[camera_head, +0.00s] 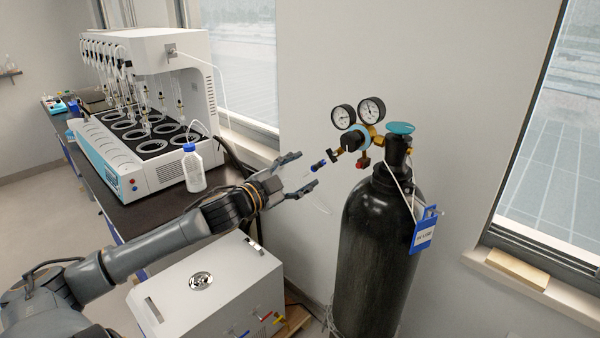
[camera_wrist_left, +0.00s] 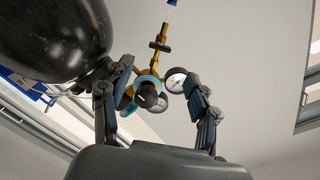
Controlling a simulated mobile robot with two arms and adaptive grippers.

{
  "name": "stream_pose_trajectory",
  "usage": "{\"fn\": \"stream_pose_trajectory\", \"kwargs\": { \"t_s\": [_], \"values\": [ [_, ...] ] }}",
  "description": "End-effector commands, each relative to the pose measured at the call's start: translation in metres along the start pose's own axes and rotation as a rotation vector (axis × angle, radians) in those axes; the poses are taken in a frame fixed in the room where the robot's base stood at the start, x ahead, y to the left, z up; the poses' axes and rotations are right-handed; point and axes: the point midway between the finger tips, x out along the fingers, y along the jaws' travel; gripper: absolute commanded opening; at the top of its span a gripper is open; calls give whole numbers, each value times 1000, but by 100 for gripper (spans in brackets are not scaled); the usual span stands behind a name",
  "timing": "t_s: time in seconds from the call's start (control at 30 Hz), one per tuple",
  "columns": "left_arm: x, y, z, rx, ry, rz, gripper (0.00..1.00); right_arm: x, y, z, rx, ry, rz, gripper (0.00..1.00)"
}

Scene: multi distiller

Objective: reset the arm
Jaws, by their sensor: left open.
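My left arm reaches in from the left in the head view. Its gripper (camera_head: 304,172) is open and empty, with its fingers spread and pointing right toward the regulator (camera_head: 350,139) on the black gas cylinder (camera_head: 372,245). A gap shows between the fingertips and the regulator in that view. In the left wrist view the left gripper (camera_wrist_left: 160,103) has its two fingers wide apart. The regulator (camera_wrist_left: 150,90) with its gauges shows behind and between them, and the dark cylinder (camera_wrist_left: 55,40) fills the upper left. My right gripper is not in view.
A multi-position distiller (camera_head: 150,150) stands on the dark bench at left. A blue-capped bottle (camera_head: 193,170) is near the bench's edge. A white box unit (camera_head: 205,285) sits below my left arm. A blue tag (camera_head: 424,230) hangs on the cylinder. Windows flank the wall.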

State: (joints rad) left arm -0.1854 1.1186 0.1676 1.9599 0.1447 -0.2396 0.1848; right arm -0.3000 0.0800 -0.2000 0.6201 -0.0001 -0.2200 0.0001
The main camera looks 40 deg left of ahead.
Motion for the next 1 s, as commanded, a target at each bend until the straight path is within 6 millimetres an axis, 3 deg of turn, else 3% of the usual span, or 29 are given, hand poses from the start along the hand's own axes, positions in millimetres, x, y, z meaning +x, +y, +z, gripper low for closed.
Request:
{"fn": "stream_pose_trajectory", "kwargs": {
  "t_s": [0.5,0.6,0.67,0.77,1.0],
  "values": [
    [0,0,0,0,-1,0,60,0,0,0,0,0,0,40],
    [0,3,10,-9,-17,-2,60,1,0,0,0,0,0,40],
    [0,7,26,-23,-42,-5,60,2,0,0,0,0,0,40],
    [-2,21,70,-61,-114,-11,60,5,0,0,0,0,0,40],
    [-26,86,200,-169,-337,-4,60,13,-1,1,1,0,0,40]
  ]
}}
